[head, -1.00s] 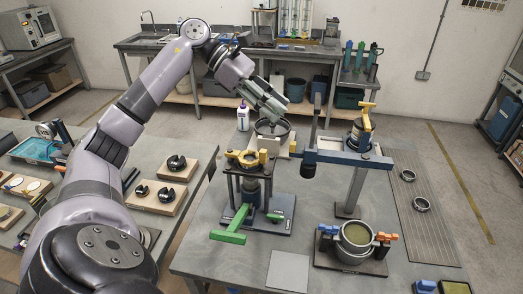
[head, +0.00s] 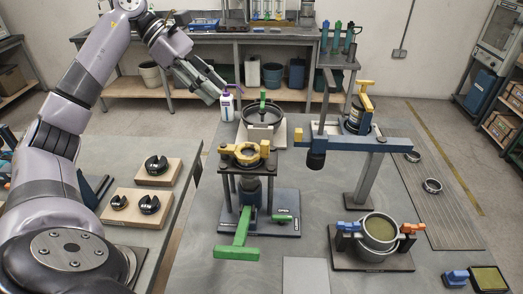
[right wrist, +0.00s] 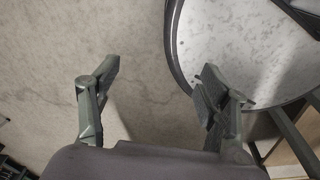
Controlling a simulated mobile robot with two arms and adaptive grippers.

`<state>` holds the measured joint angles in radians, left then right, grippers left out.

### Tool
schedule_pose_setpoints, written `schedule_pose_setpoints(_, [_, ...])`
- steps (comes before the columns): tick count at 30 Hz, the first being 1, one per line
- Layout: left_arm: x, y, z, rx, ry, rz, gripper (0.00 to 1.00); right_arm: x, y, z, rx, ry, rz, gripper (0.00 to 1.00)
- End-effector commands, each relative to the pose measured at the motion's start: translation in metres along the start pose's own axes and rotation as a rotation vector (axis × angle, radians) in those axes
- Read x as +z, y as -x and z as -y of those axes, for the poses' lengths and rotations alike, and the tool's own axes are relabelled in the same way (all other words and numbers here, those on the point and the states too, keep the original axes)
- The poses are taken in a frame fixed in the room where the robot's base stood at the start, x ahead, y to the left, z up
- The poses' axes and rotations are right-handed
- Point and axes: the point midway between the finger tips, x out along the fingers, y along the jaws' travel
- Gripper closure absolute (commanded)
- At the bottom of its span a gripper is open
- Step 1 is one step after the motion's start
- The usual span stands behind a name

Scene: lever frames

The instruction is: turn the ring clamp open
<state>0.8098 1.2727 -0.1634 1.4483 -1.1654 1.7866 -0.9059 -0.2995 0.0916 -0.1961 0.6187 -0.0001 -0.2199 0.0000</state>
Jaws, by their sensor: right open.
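No part is labelled clearly as the ring clamp. A yellow ring (head: 246,154) sits on a dark stand with a green handle (head: 237,247) low in front. Behind it, a grey round ring or pot (head: 262,124) has a green lever (head: 263,101) standing up at its far side. A metal ring around a greenish-filled cup (head: 380,232) has blue and orange handles at the front right. My right gripper (right wrist: 155,84) is open and empty.
A dark-blue overhead arm on a post (head: 345,143) reaches across the table. In the right wrist view, a round pale top with a dark rim (right wrist: 245,50) is beside the right finger. A bare grey plate (head: 305,273) lies in front.

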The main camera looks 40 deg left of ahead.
Motion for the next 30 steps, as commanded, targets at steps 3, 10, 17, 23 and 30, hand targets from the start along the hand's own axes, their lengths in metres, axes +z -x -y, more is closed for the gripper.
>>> schedule_pose_setpoints(3, [-0.014,-0.014,0.000,0.000,0.001,0.000,0.62,0.006,-0.019,-0.009,0.012,0.000,0.007,0.30])
schedule_pose_setpoints(10, [-0.019,-0.025,0.000,-0.002,0.001,-0.001,0.62,0.001,-0.026,0.014,-0.015,-0.005,0.000,0.30])
schedule_pose_setpoints(17, [-0.018,-0.061,0.001,-0.006,0.001,-0.002,0.62,-0.002,-0.021,0.021,-0.024,-0.002,-0.005,0.30])
schedule_pose_setpoints(23, [-0.017,-0.105,0.001,-0.006,0.001,0.000,0.62,-0.001,-0.011,0.013,-0.015,0.002,-0.003,0.30])
schedule_pose_setpoints(30, [-0.016,-0.154,0.001,-0.005,0.002,0.003,0.62,-0.002,0.005,0.009,-0.011,0.000,-0.003,0.30])
